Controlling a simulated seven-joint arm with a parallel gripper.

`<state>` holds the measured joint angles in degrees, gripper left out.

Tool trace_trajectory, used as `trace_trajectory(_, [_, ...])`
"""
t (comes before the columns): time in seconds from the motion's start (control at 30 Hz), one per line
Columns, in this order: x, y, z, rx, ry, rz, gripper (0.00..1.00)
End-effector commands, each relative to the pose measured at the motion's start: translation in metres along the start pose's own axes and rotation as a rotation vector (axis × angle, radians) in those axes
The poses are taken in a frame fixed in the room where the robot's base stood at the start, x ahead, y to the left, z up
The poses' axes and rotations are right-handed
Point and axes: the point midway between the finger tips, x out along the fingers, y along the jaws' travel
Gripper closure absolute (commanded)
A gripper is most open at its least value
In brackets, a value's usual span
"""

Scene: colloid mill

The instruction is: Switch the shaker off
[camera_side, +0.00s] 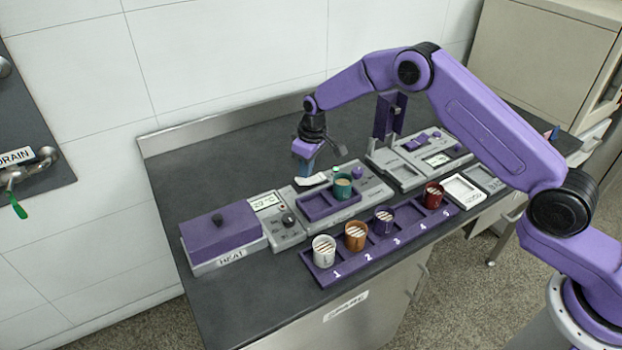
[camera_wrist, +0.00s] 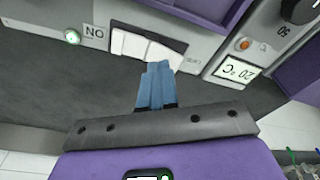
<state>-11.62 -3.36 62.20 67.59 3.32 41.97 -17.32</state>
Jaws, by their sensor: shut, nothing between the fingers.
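The shaker (camera_side: 375,190) is a grey unit with a purple tray holding a green cup (camera_side: 343,187). Its white rocker switch (camera_side: 311,181) is on the far-left side of the unit. In the wrist view the switch (camera_wrist: 132,44) lies between an upside-down ON label (camera_wrist: 94,31) and a small, partly unreadable label at right. A green lamp (camera_wrist: 72,37) beside ON is lit. My gripper (camera_side: 306,172) is shut and empty, pointing down over the switch. Its blue fingertips (camera_wrist: 155,68) overlap the switch's lower edge in the wrist view; I cannot tell whether they touch.
The heater with a purple lid (camera_side: 220,230) and display (camera_side: 265,202) stands left of the shaker. A purple rack (camera_side: 372,250) with several cups is in front. Another grey unit (camera_side: 405,172) and a purple post (camera_side: 384,115) stand to the right. Dark bench (camera_side: 190,180) is clear behind.

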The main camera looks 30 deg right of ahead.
Motion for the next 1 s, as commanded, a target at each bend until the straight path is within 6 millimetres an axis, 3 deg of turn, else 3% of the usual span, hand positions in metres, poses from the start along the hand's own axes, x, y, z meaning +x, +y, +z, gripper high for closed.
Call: trace_trajectory(1.0, [0.013, 0.0, 0.002, 0.0, 0.001, 0.0, 1.0])
